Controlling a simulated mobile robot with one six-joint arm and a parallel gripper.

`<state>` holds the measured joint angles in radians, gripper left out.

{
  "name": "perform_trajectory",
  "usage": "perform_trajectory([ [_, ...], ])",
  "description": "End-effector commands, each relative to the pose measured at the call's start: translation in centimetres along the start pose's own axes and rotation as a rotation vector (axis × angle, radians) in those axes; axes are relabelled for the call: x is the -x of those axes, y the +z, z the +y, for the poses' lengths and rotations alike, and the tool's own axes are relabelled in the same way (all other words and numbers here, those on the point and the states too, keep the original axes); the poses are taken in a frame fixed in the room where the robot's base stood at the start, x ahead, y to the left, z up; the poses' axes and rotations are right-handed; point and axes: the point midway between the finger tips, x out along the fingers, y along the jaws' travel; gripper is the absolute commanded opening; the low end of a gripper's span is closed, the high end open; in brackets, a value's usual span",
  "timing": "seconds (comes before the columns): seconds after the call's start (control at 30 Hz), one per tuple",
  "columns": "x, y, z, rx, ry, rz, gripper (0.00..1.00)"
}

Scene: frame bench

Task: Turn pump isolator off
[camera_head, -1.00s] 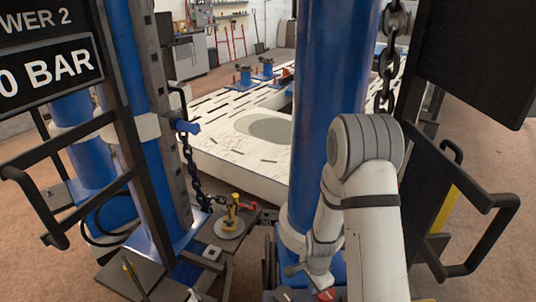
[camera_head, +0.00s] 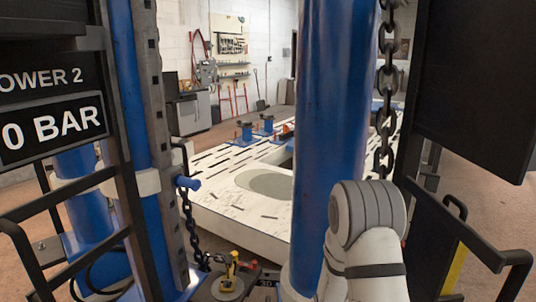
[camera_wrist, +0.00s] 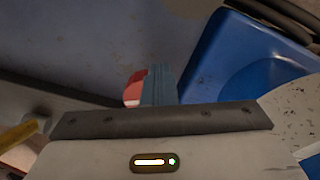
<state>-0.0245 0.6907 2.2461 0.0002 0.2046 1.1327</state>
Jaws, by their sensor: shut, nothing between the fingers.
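My gripper (camera_wrist: 160,86) shows in the wrist view as grey-blue fingers above the dark bar of its body, shut with nothing between them. A small red and white part (camera_wrist: 134,90) shows just left of the fingers. I cannot tell whether it touches them or whether it is the pump isolator. In the head view my arm drops out of the bottom of the picture, so the gripper is hidden there. No part in the head view can be clearly identified as the isolator.
A blue column (camera_head: 335,130) stands close behind my arm, with a hanging chain (camera_head: 387,90) beside it. A black sign (camera_head: 55,125) reads 0 BAR. A round plate with a yellow post (camera_head: 231,268) is low at centre-left. In the wrist view, a blue recessed part (camera_wrist: 245,70) is at right.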

Motion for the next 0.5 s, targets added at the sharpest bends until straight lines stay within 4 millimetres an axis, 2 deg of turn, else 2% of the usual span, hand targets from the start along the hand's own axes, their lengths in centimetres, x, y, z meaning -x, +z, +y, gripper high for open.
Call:
perform_trajectory([
  [0.5, -0.1, 0.3, 1.4, -0.001, 0.0, 0.0, 0.0],
])
